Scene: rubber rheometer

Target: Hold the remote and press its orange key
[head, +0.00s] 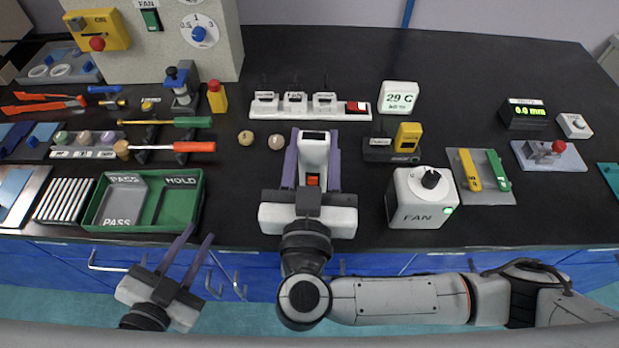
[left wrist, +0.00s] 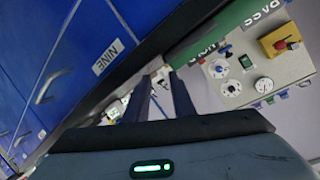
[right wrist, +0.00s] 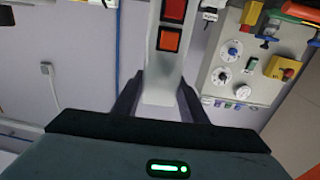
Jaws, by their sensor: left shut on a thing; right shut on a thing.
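The remote (head: 315,150) is a white handset with a dark window at its far end and an orange key (head: 312,180) near my palm. My right gripper (head: 312,165) is shut on it, a finger along each side, over the table's middle. In the right wrist view the remote (right wrist: 160,85) rises between the fingers, with an orange-red key (right wrist: 168,40) and a redder one above it. My left gripper (head: 192,247) is low in front of the table's edge, away from the remote. Its fingers are a little apart, and I see nothing between them.
A green tray (head: 193,205) marked PASS and HOLD lies near the left gripper. A white FAN box (head: 420,200) stands right of the remote. A white strip (head: 310,111) with labelled blocks lies beyond it, and two small round pieces lie left.

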